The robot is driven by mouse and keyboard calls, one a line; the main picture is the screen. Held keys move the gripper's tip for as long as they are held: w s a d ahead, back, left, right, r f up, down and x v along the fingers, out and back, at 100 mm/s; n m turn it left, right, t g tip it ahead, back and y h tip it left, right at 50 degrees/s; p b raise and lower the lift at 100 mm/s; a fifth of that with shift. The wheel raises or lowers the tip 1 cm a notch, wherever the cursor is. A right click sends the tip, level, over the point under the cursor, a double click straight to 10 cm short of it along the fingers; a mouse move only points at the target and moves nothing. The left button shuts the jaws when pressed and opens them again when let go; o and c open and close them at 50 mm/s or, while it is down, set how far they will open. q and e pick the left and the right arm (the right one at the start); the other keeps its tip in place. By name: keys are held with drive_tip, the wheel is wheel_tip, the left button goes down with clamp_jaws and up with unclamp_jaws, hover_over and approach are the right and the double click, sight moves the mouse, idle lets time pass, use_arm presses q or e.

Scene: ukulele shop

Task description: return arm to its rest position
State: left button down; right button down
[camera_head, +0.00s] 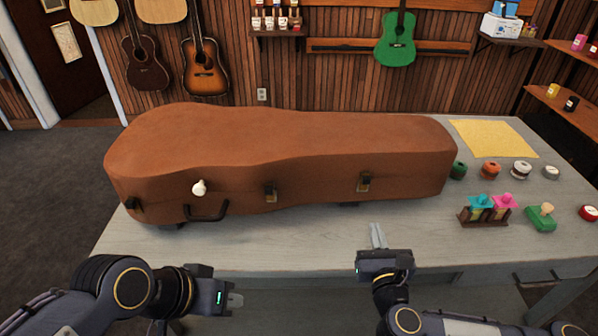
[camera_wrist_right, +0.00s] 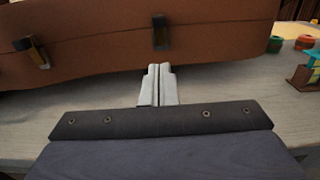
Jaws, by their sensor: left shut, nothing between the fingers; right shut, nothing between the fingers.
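My left gripper (camera_head: 234,300) is shut and empty in front of the table's front edge, at the lower left of the head view. My right gripper (camera_head: 377,236) is shut and empty over the front part of the table, its fingers pointing at the case. In the right wrist view its fingers (camera_wrist_right: 158,86) lie side by side with nothing between them. The closed brown instrument case (camera_head: 290,150) lies on the table just beyond both grippers. It also shows across the top of the right wrist view (camera_wrist_right: 100,45). The right fingertips look close to the case's front side; contact cannot be told.
The grey table (camera_head: 300,250) has a clear strip in front of the case. On its right are a yellow cloth (camera_head: 493,138), a small rack (camera_head: 484,214) with cyan and pink pieces, a green stamp-like item (camera_head: 541,217) and several small round tins. Guitars hang on the back wall.

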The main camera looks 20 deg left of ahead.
drive_tip(key=s+a+n+g+y, duration=0.4)
drive_tip(key=a+n+g+y, duration=0.15)
drive_tip(key=n, duration=0.85)
drive_tip(key=s+d+f+n+g+h, duration=0.1)
drive_tip(key=s+d+f+n+g, duration=0.25)
drive_tip(key=n, duration=0.55)
drive_tip(key=s+d+r+n+g+h+p, duration=0.1)
drive_tip(key=s+d+r+n+h, duration=0.15)
drive_tip(key=d, duration=0.45)
drive_tip(key=s+d+r+n+g+h+p, duration=0.1)
drive_tip(key=s+d+r+n+h, duration=0.15)
drive_tip(key=d, duration=0.55)
drive_tip(key=s+d+r+n, duration=0.1)
drive_tip(key=s+d+r, duration=0.1)
drive_tip(key=s, duration=0.4)
drive_tip(key=s+d+r+n+h, duration=0.1)
drive_tip(key=s+d+r, duration=0.2)
drive_tip(key=s, duration=0.3)
drive_tip(key=shift+s+d+r+n+g, duration=0.2)
drive_tip(key=shift+s+d+n+g, duration=0.1)
drive_tip(key=shift+d+n, duration=0.15)
